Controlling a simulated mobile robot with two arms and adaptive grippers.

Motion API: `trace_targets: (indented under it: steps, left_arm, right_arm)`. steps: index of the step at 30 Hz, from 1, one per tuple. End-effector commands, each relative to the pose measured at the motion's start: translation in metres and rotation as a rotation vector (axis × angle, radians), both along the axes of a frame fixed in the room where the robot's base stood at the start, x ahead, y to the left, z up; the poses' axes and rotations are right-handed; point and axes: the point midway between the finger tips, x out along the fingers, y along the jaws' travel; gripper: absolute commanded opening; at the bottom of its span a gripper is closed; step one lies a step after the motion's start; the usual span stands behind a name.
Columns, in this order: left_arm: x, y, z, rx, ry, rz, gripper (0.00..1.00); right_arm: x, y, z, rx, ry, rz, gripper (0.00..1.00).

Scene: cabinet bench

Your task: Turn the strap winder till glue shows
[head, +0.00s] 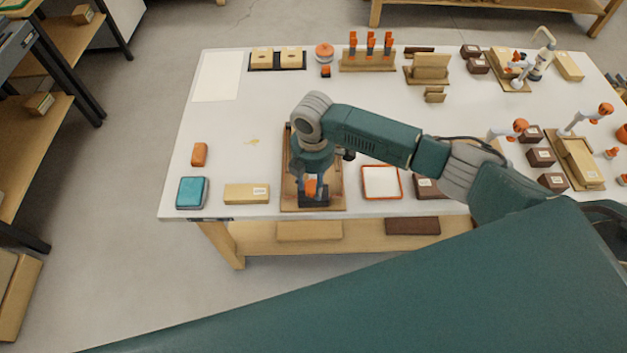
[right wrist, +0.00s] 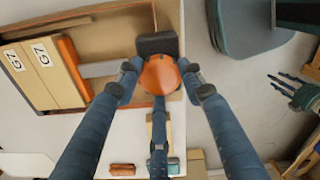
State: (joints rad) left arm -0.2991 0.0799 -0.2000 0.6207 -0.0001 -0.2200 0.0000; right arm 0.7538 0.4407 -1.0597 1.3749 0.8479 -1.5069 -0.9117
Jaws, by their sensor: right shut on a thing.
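The strap winder stands at the front of a wooden board (head: 341,190). It has an orange round knob (right wrist: 159,75) and a black block (right wrist: 156,44). My right gripper (head: 312,184) points down at the winder; in the right wrist view its fingers (right wrist: 161,79) are closed around the orange knob. A grey strap (right wrist: 98,69) runs from near the black block to two wooden pieces marked G7 (right wrist: 48,66). I cannot make out any glue. My left gripper (right wrist: 280,88) shows small at the right edge of the right wrist view, its fingers spread and apparently empty.
Left of the board lie a labelled wooden block (head: 246,194), a teal box (head: 192,192) and an orange block (head: 199,154). An orange-rimmed white tray (head: 381,182) lies to the right. The white tabletop (head: 225,140) is mostly clear at the left. Several fixtures stand at the back.

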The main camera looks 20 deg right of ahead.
Motion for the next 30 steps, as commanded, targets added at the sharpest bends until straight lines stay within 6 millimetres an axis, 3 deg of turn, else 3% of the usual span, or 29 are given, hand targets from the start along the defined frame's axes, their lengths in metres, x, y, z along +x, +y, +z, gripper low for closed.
trace_targets:
  steps: [1,2,4,13,17,30]
  left_arm:
    - [0.0,0.0,0.0,0.0,0.0,0.0,0.4]
    - [0.0,0.0,0.0,0.0,0.001,0.0,0.4]
    - [0.0,0.0,0.0,0.0,0.001,0.0,0.4]
    - [-0.003,0.004,0.0,0.004,0.004,-0.001,0.4]
    - [-0.003,0.003,0.0,0.003,0.003,0.0,0.4]
    - [-0.001,0.0,0.0,0.0,0.002,0.0,0.4]
  right_arm:
    - [-0.001,0.004,0.0,0.009,0.0,0.006,0.13]
    - [-0.001,0.005,0.0,0.009,0.0,0.006,0.45]
    - [-0.001,0.004,0.0,0.008,0.0,0.006,0.58]
    - [0.0,0.002,0.001,0.004,-0.001,0.005,0.58]
    - [0.001,0.002,0.011,0.005,-0.002,0.005,0.58]
    - [0.0,0.004,0.097,0.006,-0.003,0.007,0.58]
